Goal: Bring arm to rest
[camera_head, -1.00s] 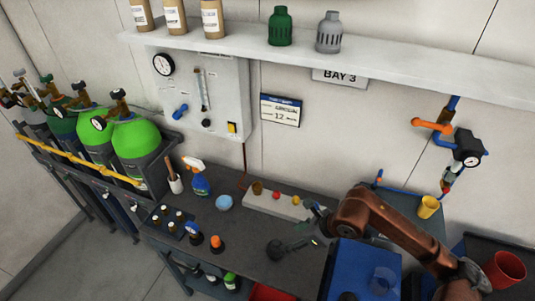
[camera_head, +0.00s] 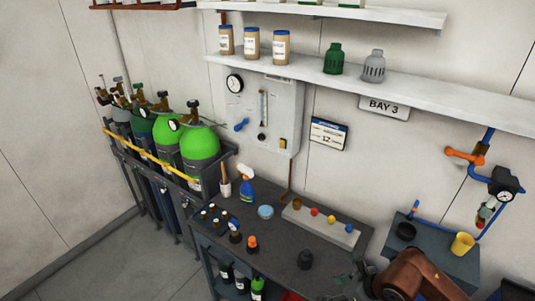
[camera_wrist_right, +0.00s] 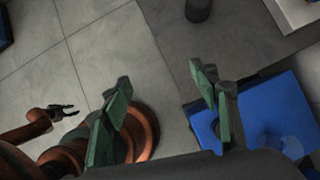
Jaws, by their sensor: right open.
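My right arm (camera_head: 415,276) is at the bottom right of the head view, with dark gripper parts beside it near the bench's front edge. In the right wrist view my right gripper (camera_wrist_right: 160,76) has its two green-padded fingers wide apart, with nothing between them. It hangs above the floor, left of a blue surface (camera_wrist_right: 262,95). My left gripper (camera_wrist_right: 64,110) shows small at the left of the same view, jaws apart and empty, over the floor. It is not in the head view.
A black object (camera_head: 305,259) stands on the dark bench (camera_head: 275,240) near its front edge. A pale block (camera_head: 322,225) with coloured knobs lies behind it. Green gas cylinders (camera_head: 199,147) stand left. A yellow cup (camera_head: 462,243) is at the right.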

